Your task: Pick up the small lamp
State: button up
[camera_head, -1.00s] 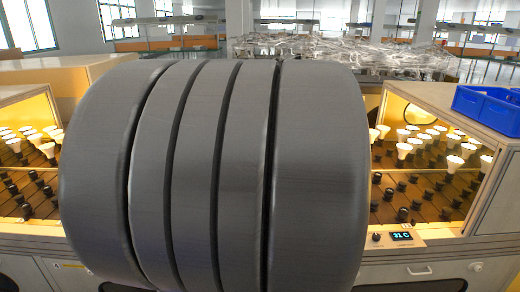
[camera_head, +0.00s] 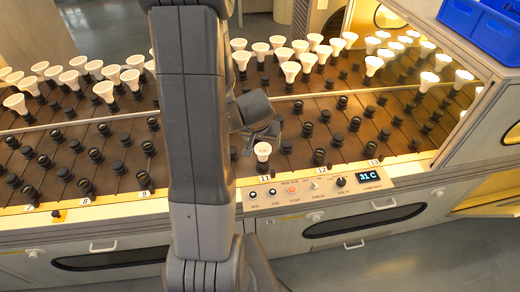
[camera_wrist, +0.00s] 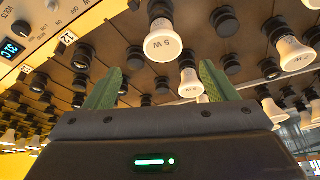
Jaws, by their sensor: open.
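The small lamp (camera_head: 263,150) is a white bulb standing in the front row of the rack near label 11, just above the control panel. In the wrist view a white lamp marked 5 W (camera_wrist: 163,42) sits in a dark socket, above the gap between my fingers in the picture. My gripper (camera_wrist: 160,78) is open with two green fingers apart and nothing between them.
Several larger white lamps (camera_head: 289,70) stand in the back rows. Dark empty sockets (camera_head: 308,129) fill much of the rack. The control panel (camera_head: 315,190) with a 31 C display lies along the front edge. A blue bin (camera_head: 485,25) sits on the right housing.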

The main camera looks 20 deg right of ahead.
aim_at(263, 149)
jog(key=b+x, duration=0.3)
jog(key=x, duration=0.3)
jog(key=shift+f, duration=0.3)
jog(key=shift+b+x, duration=1.7)
jog(key=shift+x, duration=0.9)
jog(key=shift+w+a, duration=0.2)
jog(key=shift+c, duration=0.5)
jog(key=c, duration=1)
